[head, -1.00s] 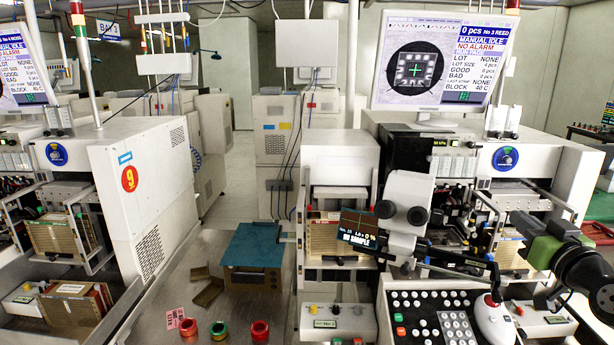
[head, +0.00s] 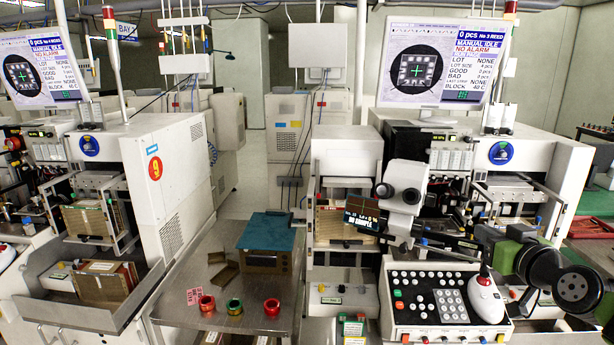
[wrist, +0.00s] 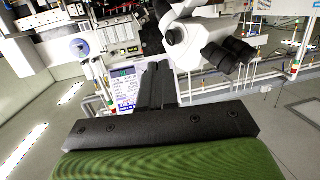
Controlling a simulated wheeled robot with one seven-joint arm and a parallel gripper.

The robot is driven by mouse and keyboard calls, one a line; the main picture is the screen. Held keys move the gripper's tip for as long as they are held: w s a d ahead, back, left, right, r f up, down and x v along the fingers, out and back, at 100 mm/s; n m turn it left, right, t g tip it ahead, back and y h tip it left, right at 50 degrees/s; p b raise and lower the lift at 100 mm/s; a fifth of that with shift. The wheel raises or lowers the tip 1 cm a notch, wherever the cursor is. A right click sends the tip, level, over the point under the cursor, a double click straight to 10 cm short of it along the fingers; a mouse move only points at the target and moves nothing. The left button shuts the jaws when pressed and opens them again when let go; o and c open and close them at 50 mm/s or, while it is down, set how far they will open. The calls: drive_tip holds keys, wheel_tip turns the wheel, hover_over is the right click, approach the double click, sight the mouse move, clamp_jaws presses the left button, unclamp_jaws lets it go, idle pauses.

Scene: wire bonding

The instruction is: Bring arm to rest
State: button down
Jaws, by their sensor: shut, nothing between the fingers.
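My gripper (wrist: 157,80) is in the middle of the wrist view, its two black fingers together and nothing between them. Its wide black palm and a green part of my arm fill the bottom of that view. In the head view my green and black arm is at the right, in front of the wire bonder (head: 545,165) and partly over the right side of its front. The fingers are hard to make out there. The white microscope (head: 405,185) is left of my arm; its dark eyepieces (wrist: 228,55) show beyond the fingers in the wrist view.
The control panel (head: 408,290) with a white mouse-like device (head: 485,298) lies below my arm. A steel table (head: 190,265) at centre left holds a blue-topped box (head: 268,235) and several wire spools (head: 271,307). Another bonder (head: 165,190) stands left. The wrist view shows open floor (wrist: 285,125) at right.

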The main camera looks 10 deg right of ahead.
drive_tip(key=w+a+f+n+g+y, duration=0.1)
drive_tip(key=a+f+g, duration=0.1)
drive_tip(key=a, duration=0.5)
drive_tip(key=w+a+f+n+g+y, duration=0.1)
drive_tip(key=w+a+f+g, duration=0.15)
drive_tip(key=a, duration=0.45)
drive_tip(key=s+a+f+g+p, duration=0.2)
drive_tip(key=s+a, duration=0.4)
drive_tip(key=a, duration=0.4)
drive_tip(key=s+a+f+g, duration=0.2)
drive_tip(key=s+a, duration=0.1)
drive_tip(key=s, duration=0.6)
drive_tip(key=s+a+f+g+p, duration=0.1)
drive_tip(key=s+a, duration=0.3)
drive_tip(key=s, duration=0.6)
drive_tip(key=shift+s+f+g, duration=0.15)
drive_tip(key=shift+f+g, duration=0.25)
drive_tip(key=shift+g, duration=0.05)
